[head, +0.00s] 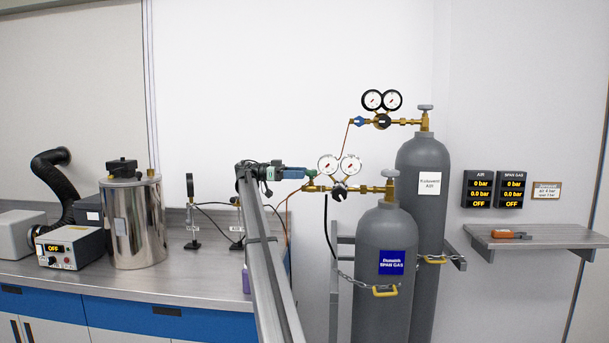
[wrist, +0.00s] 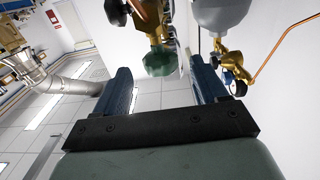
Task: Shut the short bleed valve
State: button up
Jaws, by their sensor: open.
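The short grey cylinder (head: 384,285) has a blue SPAN GAS label. Its brass regulator (head: 325,188) carries two round gauges and a dark knob. A small green valve knob (head: 311,173) is at the regulator's left end. My gripper (head: 291,173) is beside this knob in the head view. In the wrist view, my gripper (wrist: 163,70) is open, with one blue finger on each side of the green knob (wrist: 160,60). Gaps show between knob and fingers; contact at depth cannot be told. Brass fitting sits behind the knob.
The tall AIR cylinder (head: 424,160) stands behind, with a blue knob (head: 359,121) on its regulator. A copper line (head: 285,220) runs down near my arm. A steel canister (head: 133,222) stands on the left bench. The wall displays (head: 495,190) read zero and OFF.

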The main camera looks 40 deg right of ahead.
jog(key=shift+v, duration=2.25)
jog(key=n+t+h, duration=0.5)
jog(key=t, duration=0.2)
send_near(307, 171)
jog(key=x, duration=0.7)
jog(key=w+x, duration=0.1)
jog(key=x, duration=0.2)
jog(key=shift+s+d+f, duration=0.1)
jog(key=shift+d+f, duration=0.1)
jog(key=shift+d, duration=0.15)
jog(key=shift+c, duration=0.2)
jog(key=c, duration=1)
jog(key=shift+g+y, duration=0.3)
